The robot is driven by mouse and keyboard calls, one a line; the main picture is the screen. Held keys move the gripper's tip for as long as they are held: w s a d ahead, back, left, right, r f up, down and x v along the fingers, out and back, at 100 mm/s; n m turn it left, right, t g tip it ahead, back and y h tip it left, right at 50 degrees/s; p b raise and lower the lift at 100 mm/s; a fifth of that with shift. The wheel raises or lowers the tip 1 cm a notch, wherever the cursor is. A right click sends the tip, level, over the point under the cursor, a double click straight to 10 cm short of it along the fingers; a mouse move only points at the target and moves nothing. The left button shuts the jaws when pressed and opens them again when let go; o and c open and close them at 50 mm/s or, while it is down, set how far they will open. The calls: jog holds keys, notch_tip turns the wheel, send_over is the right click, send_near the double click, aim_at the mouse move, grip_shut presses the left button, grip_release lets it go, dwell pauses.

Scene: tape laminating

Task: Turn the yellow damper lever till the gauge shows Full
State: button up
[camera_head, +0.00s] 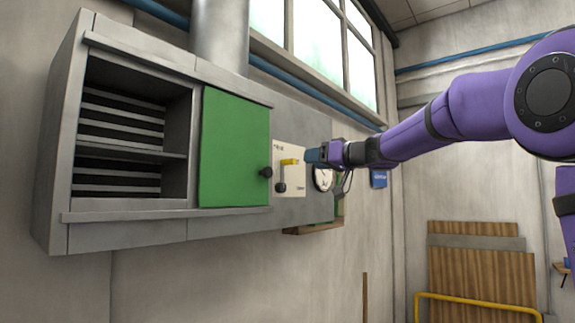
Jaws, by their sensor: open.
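The yellow damper lever (290,162) sits on a pale plate (289,183) on the wall unit, right of the green door. Its yellow part points roughly sideways to the right, with a dark knob below it. The round white gauge (323,179) is just right of the plate. It is partly covered by my gripper, and its reading is too small to tell. My gripper (312,156) is open, close to the right end of the lever. I cannot tell whether it touches the lever.
The grey wall unit has a green door (233,150) with a dark knob (265,172) and open slatted shelves at left. A metal duct (221,35) rises above it. A small blue sign (379,179) hangs to the right. Wooden boards (480,280) and a yellow rail (470,297) stand lower right.

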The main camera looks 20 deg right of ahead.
aim_at(284, 163)
jog(key=x, duration=0.9)
jog(key=shift+w+a, duration=0.25)
grip_shut()
